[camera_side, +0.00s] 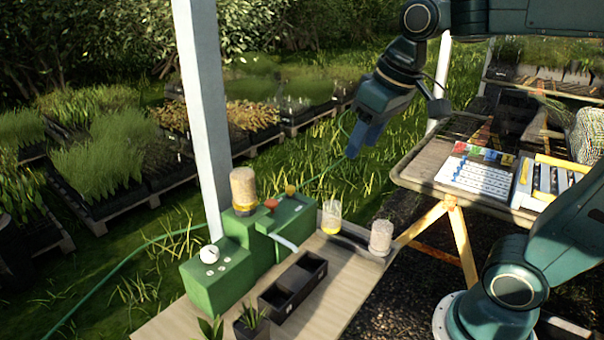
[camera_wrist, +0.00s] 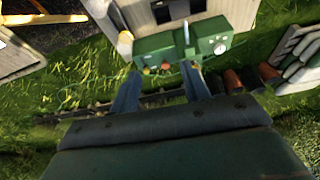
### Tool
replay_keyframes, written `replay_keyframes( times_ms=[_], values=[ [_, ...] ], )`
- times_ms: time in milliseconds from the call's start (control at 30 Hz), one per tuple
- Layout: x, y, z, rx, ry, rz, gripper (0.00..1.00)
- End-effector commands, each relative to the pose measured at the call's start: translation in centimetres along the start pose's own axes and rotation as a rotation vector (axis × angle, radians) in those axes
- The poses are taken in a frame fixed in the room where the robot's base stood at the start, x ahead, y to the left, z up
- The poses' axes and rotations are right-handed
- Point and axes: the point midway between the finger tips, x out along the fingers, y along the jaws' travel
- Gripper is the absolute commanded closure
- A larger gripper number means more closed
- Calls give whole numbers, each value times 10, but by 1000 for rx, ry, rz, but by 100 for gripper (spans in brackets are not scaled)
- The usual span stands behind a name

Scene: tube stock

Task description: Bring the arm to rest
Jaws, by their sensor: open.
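My gripper (camera_side: 362,138) hangs in the air in the side view, above and beyond the wooden bench (camera_side: 339,299), with its blue fingers pointing down. In the wrist view the two fingers of my gripper (camera_wrist: 162,88) stand apart with nothing between them. The gripper is open and touches nothing that I can see. My arm reaches across the upper right of the side view from its base at lower right.
A green machine (camera_side: 217,277) stands on the bench beside a dark divided box (camera_side: 292,285) and a jar with yellow contents (camera_side: 331,216). A white post (camera_side: 206,120) rises behind.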

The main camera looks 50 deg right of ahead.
Motion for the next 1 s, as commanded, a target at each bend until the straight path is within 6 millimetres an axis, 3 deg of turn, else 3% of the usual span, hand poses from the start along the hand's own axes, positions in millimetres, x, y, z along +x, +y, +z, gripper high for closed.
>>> replay_keyframes(
  times_ms=[300, 500, 1000],
  values=[
    [2, -9, 71, -37, 84, -16, 53],
    [9, -11, 100, -51, 121, -24, 53],
    [12, -12, 110, -56, 132, -26, 53]
  ],
)
